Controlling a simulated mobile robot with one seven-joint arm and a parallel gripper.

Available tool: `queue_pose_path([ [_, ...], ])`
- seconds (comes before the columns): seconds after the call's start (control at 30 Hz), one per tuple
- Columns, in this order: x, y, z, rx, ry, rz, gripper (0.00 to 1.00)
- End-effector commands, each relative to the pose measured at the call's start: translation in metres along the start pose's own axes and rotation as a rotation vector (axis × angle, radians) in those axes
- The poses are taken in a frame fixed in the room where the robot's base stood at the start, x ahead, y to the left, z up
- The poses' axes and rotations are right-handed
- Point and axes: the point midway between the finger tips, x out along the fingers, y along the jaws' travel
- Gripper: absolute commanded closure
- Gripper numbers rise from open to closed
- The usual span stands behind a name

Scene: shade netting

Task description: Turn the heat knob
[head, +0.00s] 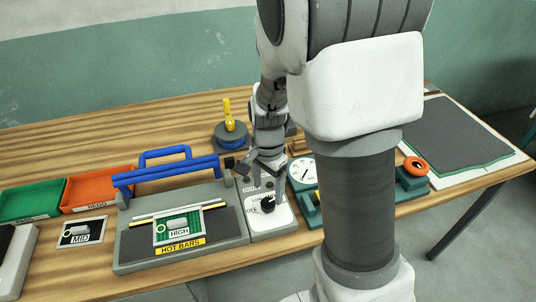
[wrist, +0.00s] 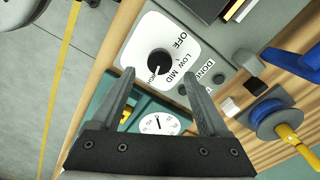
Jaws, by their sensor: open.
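The heat knob (wrist: 159,62) is a round black knob on a white plate (wrist: 140,35) marked OFF, LOW, MID and HIGH. I cannot tell for sure which mark its pointer is at. In the head view the knob (head: 267,204) sits on a grey control box (head: 275,220) at the right end of the hot-bar sealer (head: 125,247). My gripper (head: 264,172) is above the box, close to the knob. In the wrist view my gripper (wrist: 158,82) is open and empty, with the knob just beyond and between its fingertips, apart from them.
A blue lever bar (head: 165,173) rises over the sealer, with a HIGH card (head: 180,230) on its bed. A white dial gauge (head: 302,173) stands right of the box, and a blue spool (head: 230,141) behind it. Green (head: 30,201) and orange (head: 97,189) trays lie left.

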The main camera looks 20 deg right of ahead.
Motion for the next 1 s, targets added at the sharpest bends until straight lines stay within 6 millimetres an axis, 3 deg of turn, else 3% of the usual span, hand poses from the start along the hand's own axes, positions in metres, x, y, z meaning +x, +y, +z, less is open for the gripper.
queue_pose_path([
  [0.03,-0.017,-0.001,0.0,-0.001,0.002,-0.006,0.22],
  [0.2,-0.059,-0.001,-0.001,0.0,0.003,-0.007,0.22],
  [0.5,-0.111,0.0,0.0,0.001,0.001,-0.003,0.22],
  [0.7,-0.122,0.0,0.0,0.001,0.001,-0.001,0.22],
  [1.0,-0.122,0.0,0.0,0.001,0.001,0.0,0.22],
])
